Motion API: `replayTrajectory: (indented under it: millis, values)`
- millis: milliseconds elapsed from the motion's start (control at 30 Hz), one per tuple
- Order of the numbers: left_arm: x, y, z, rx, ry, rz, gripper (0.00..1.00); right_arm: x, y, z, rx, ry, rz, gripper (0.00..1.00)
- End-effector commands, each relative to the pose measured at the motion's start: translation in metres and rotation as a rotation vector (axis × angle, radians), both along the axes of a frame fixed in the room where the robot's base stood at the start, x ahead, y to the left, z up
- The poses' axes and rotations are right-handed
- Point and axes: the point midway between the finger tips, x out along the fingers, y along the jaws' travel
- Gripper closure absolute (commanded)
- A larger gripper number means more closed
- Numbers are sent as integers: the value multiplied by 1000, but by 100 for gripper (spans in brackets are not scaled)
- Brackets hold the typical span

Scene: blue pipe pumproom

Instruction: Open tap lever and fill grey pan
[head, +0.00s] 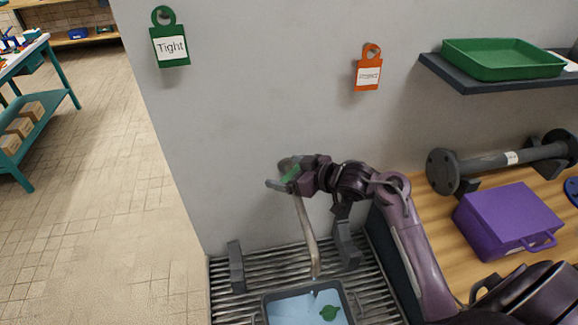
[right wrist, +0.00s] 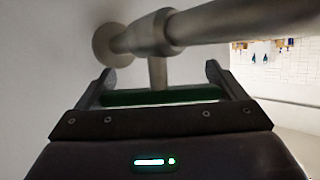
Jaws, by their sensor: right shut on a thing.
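The tap comes out of the grey wall, and its metal spout (head: 307,232) runs down to the grey pan (head: 263,306). The green tap lever (head: 291,173) is partly hidden by my right gripper (head: 284,180). In the right wrist view the lever (right wrist: 165,95) lies across between the two fingers of my right gripper (right wrist: 160,84), below the tap's metal body (right wrist: 152,35). The right gripper is shut on it. The pan stands under the spout's end, cut off by the lower edge. It holds light blue water and a small green object (head: 329,313). My left gripper is out of view.
The pan is on a slatted metal rack (head: 232,303) with dark upright brackets (head: 237,268). At the right are a purple box (head: 508,218) and a flanged grey pipe (head: 500,160) on a wooden bench. A green tray (head: 502,60) is on a shelf above.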

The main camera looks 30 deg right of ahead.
Motion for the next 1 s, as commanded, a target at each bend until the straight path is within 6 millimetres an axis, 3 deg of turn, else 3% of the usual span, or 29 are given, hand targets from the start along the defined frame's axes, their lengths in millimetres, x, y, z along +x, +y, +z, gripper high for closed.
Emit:
replayTrajectory:
  millis: [233,267,300,633,1000]
  values:
    - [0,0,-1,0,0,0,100,0,-1,-1,3,2,-2,32]
    - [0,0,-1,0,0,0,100,0,-1,-1,3,0,-2,5]
    - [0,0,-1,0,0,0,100,0,-1,-1,3,0,-2,0]
    - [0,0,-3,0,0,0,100,-6,-5,1,1,0,-4,0]
    - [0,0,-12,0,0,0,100,-54,-30,23,0,0,-3,0]
